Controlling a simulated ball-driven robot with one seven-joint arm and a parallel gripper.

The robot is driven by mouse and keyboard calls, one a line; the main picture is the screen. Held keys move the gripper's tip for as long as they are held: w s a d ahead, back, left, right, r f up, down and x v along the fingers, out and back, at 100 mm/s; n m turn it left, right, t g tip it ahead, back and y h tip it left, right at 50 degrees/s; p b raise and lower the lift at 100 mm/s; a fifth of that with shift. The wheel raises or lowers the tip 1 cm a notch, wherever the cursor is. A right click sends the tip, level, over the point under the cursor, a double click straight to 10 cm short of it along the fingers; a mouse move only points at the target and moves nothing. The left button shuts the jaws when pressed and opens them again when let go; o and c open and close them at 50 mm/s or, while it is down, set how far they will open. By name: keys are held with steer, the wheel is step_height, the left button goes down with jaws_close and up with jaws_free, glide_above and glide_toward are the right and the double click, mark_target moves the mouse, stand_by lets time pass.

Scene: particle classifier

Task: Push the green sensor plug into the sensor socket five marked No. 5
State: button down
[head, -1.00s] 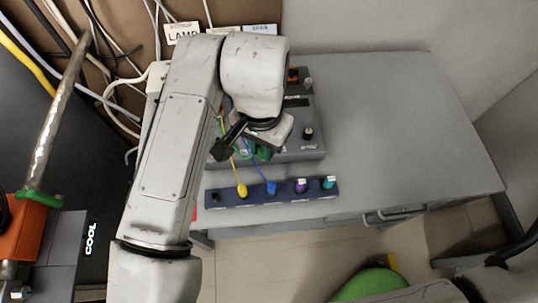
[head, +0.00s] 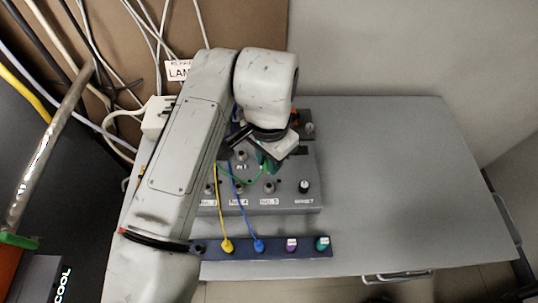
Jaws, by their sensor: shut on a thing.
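My gripper (head: 264,152) is over the grey sensor panel (head: 315,170), pointing down and shut on the green sensor plug (head: 269,164). The plug is partly hidden by the gripper. A green cable (head: 243,183) loops from it to the left over the panel. The socket marked No. 5 (head: 268,187) is a round metal fitting near the panel's front edge, just below the plug in the picture, with its label under it. The plug appears apart from this socket; its height above the panel I cannot tell.
Sockets No. 4 (head: 238,188) and No. 3 lie to the left, a black RESET knob (head: 304,187) to the right. A dark blue rack (head: 275,251) in front holds yellow (head: 227,245), blue (head: 259,245), purple (head: 292,244) and teal (head: 322,243) plugs. The table (head: 400,180) is clear at right.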

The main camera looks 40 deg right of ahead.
steer(key=shift+f+b, duration=1.9)
steer(key=shift+f, duration=1)
steer(key=shift+f+b, duration=0.75)
steer(key=shift+f, duration=0.75)
steer(key=c, duration=0.9)
jaws_free()
steer(key=shift+r, duration=0.15)
step_height(320, 180, up, 11)
steer(key=shift+f+p, duration=0.2)
steer(key=shift+p, duration=0.1)
